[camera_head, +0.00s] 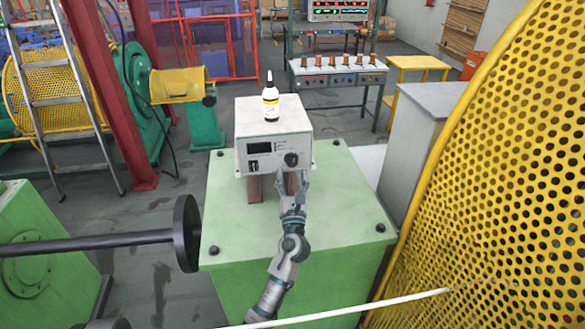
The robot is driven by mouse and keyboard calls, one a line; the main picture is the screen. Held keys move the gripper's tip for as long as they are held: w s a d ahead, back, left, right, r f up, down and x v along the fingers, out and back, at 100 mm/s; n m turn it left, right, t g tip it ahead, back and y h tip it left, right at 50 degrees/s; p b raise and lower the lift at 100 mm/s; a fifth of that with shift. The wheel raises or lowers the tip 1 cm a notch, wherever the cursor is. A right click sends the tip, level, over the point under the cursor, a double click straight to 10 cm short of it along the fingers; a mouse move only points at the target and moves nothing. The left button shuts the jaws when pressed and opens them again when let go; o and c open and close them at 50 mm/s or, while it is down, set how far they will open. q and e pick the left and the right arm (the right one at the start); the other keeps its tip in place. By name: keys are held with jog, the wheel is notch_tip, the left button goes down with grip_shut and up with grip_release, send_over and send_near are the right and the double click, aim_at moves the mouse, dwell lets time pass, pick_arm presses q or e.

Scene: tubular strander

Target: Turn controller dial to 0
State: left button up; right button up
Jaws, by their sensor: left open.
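The controller (262,145) is a pale box standing on short brown supports on a green machine block. Its front face has a dark display (259,148) on the left and a round dark dial (291,159) on the right. The dial's marks are too small to read, so I cannot tell its setting. My left gripper (293,181) is open, just below and in front of the dial, with its fingers pointing up towards it. I cannot tell whether a finger touches the dial. My right gripper is not in view.
A white bottle (270,103) stands on top of the controller. The green block (235,227) has bolts at its corners. A yellow perforated guard (500,170) rises at the right. A dark shaft with a disc (186,234) is at the left. A pale rod (350,309) crosses the bottom.

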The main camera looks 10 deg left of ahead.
aim_at(292, 165)
pick_arm(q)
jog(key=shift+x, duration=1.15)
jog(key=shift+w+a+r, duration=0.1)
jog(key=shift+w, duration=0.3)
jog(key=shift+d+r, duration=0.1)
jog(key=shift+d, duration=0.25)
jog(key=shift+c, duration=0.4)
jog(key=c, duration=0.4)
jog(key=shift+a, duration=0.2)
jog(key=c, duration=0.7)
jog(key=shift+o, duration=0.2)
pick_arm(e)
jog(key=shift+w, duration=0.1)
pick_arm(q)
jog(key=shift+b, duration=0.3)
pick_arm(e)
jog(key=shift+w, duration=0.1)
